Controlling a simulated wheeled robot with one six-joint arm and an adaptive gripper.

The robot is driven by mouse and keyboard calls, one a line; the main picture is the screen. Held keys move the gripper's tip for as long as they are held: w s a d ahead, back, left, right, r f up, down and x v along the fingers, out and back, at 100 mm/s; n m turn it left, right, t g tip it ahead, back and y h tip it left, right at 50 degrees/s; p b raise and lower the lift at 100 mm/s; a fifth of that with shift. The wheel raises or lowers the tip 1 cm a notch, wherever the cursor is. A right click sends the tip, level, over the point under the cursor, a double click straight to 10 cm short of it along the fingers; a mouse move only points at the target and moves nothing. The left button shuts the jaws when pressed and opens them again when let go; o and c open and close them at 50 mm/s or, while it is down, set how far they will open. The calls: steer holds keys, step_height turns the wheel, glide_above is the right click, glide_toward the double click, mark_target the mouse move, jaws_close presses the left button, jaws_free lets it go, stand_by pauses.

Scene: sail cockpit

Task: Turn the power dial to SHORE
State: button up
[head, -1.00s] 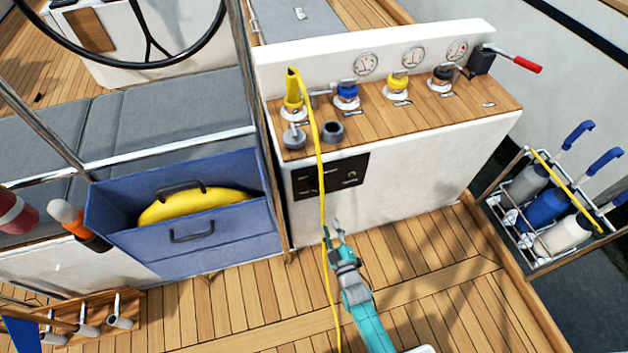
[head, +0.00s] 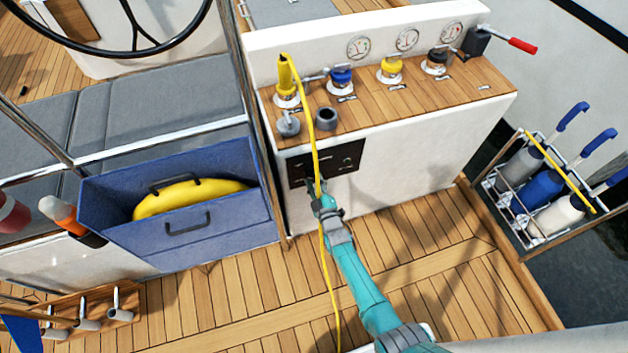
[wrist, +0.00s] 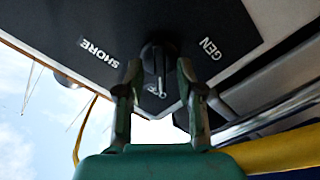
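The power dial (wrist: 158,56) is a dark round knob on a black panel (wrist: 105,25) in the wrist view. SHORE is printed on the left, GEN on the right and OFF below the knob. A pale mark on the dial points down toward OFF. My gripper (wrist: 159,72) has one finger on each side of the dial, with gaps showing; I cannot tell whether either finger touches it. In the head view, my gripper (head: 316,187) is at the front of the black panel (head: 345,160), low on the white console, and hides the dial.
A yellow cable (head: 315,150) hangs from a yellow plug (head: 286,82) past the panel and my gripper. Sockets and a red-handled lever (head: 522,46) are on the console top. A blue bin (head: 140,235) stands left.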

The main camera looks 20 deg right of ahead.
steer(key=shift+w, duration=0.4)
jaws_close()
